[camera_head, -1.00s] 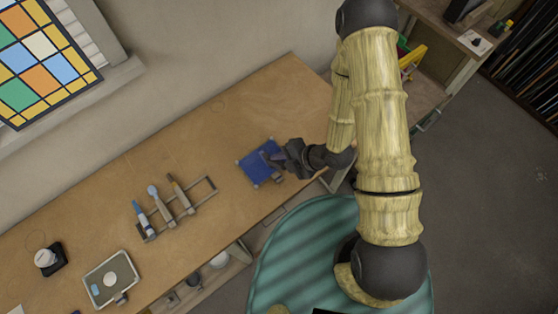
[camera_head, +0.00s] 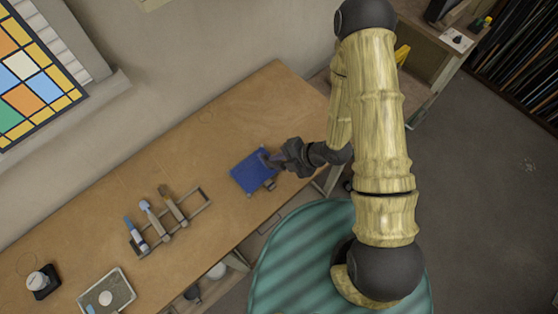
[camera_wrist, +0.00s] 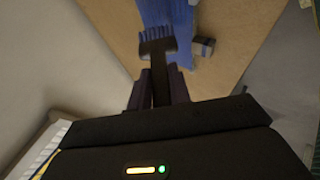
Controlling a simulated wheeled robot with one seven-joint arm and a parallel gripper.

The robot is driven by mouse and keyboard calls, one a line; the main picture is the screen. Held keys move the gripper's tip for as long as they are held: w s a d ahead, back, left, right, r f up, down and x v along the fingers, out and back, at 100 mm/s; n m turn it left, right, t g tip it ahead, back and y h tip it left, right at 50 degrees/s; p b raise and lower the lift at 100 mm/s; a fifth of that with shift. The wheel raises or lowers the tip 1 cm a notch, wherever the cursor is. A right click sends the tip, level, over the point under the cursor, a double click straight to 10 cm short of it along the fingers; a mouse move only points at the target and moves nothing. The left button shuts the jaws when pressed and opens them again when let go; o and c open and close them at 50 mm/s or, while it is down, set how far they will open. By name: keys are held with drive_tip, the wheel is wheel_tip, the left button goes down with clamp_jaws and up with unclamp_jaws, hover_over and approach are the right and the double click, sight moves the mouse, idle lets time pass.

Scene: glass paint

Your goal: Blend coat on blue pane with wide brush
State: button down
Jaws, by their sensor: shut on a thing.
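The blue pane (camera_head: 249,177) lies on the wooden table near its front edge, with a small grey clamp-like piece (camera_head: 270,184) at its front side. The pane also shows at the top of the wrist view (camera_wrist: 183,14), with the grey piece (camera_wrist: 203,46) beside it. My gripper (camera_head: 283,158) is shut on a wide brush, at the pane's right edge. The brush (camera_wrist: 158,46) has a dark handle and ferrule and blue-tinted bristles pointing at the pane. The bristles overlap the pane in the wrist view; I cannot tell whether they touch it.
A rack (camera_head: 190,217) with several brushes stands left of the pane. A grey tray (camera_head: 120,287) and a dark-based white jar (camera_head: 38,281) are at the lower left. Bare tabletop (camera_head: 255,110) lies behind the pane. A stained-glass window (camera_head: 28,80) is at the upper left.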

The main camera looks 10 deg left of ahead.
drive_tip(key=shift+w+d, duration=0.1)
drive_tip(key=shift+w+d, duration=1)
drive_tip(key=shift+w, duration=0.2)
drive_tip(key=shift+r+p, duration=0.35)
drive_tip(key=shift+r, duration=0.3)
drive_tip(key=shift+w+a, duration=0.9)
drive_tip(key=shift+a, duration=0.15)
drive_tip(key=shift+w+a, duration=0.85)
drive_tip(key=shift+a, duration=0.2)
drive_tip(key=shift+b, duration=0.35)
